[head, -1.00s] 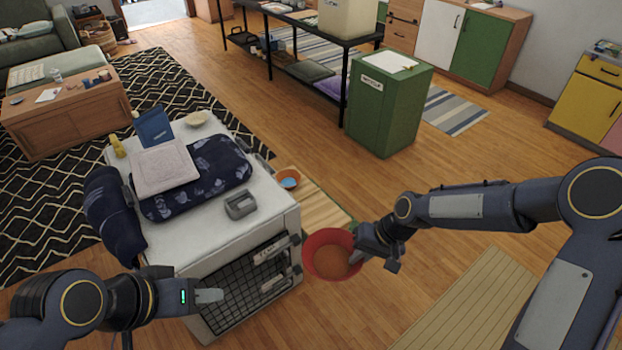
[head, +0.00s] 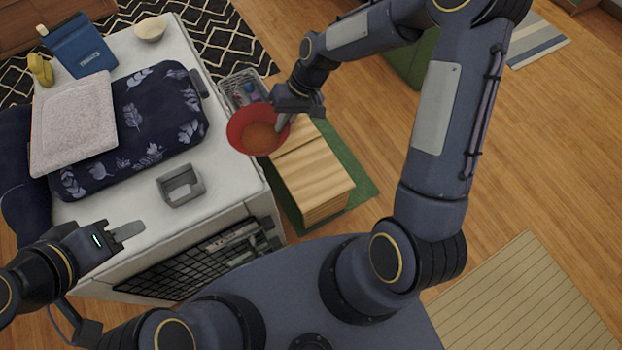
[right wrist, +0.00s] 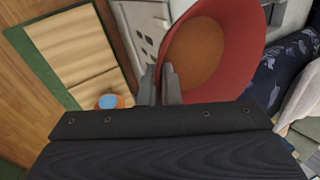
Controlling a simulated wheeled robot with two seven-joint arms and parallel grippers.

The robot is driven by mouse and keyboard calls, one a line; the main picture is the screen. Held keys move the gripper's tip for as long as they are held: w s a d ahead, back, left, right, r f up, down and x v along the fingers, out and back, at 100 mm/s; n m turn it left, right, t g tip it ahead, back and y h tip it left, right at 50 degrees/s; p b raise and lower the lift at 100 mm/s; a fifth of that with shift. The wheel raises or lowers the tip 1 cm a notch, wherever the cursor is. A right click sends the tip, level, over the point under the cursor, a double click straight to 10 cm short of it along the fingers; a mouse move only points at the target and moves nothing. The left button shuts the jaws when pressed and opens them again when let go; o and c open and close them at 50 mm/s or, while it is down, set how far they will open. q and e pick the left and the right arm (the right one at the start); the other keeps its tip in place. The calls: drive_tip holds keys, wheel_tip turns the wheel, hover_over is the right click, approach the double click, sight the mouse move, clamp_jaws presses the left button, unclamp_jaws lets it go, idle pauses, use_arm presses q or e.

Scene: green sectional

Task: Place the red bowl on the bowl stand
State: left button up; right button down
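The red bowl (head: 240,128) has a brown inside and hangs in the air beside the white crate, tilted. My right gripper (head: 281,121) is shut on its rim; the right wrist view shows the fingers (right wrist: 160,85) at the rim of the bowl (right wrist: 225,60). A low wooden stand (head: 315,178), apparently the bowl stand, sits on a green mat to the lower right of the bowl. It also shows in the right wrist view (right wrist: 75,50), with a small orange bowl (right wrist: 108,101) holding something blue at its edge. My left gripper (head: 125,231) is over the crate's near-left side, apparently empty.
The white crate (head: 225,190) carries a dark leaf-patterned cushion (head: 160,115), a grey hollow block (head: 180,186), a folded pale cloth (head: 75,120) and a cream bowl (head: 150,29). A wire basket (head: 243,88) stands behind the red bowl.

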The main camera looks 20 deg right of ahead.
drive_tip(key=d+f+m+t+b, duration=0.1)
drive_tip(key=d+f+b, duration=0.2)
drive_tip(key=f+b, duration=0.45)
drive_tip(key=s+d+f+m+b, duration=0.1)
drive_tip(key=d+f+b, duration=0.3)
drive_tip(key=f+b, duration=0.3)
drive_tip(key=d+f+m+t+b, duration=0.1)
drive_tip(key=d+f+m+b, duration=0.15)
drive_tip(key=f+b, duration=0.5)
drive_tip(key=shift+s+a+f+m+t+h, duration=1.35)
drive_tip(key=shift+s+f+m, duration=2.35)
drive_tip(key=shift+f, duration=1.8)
drive_tip(key=w+d+f, duration=0.2)
drive_tip(key=w+f, duration=0.1)
drive_tip(key=w+d+f, duration=0.3)
drive_tip(key=w, duration=0.1)
drive_tip(key=w+d+f+b, duration=0.1)
drive_tip(key=w+d+f, duration=0.1)
drive_tip(key=w+f, duration=0.1)
drive_tip(key=shift+w+d+f, duration=0.15)
drive_tip(key=shift+w+d, duration=0.05)
drive_tip(key=shift+w, duration=0.1)
drive_tip(key=shift+w+d+f, duration=0.2)
drive_tip(key=shift+w+f, duration=0.1)
drive_tip(key=shift+f, duration=0.15)
wheel_tip(320, 180, down, 3)
drive_tip(key=shift+r+b, duration=0.1)
drive_tip(key=shift+b, duration=0.95)
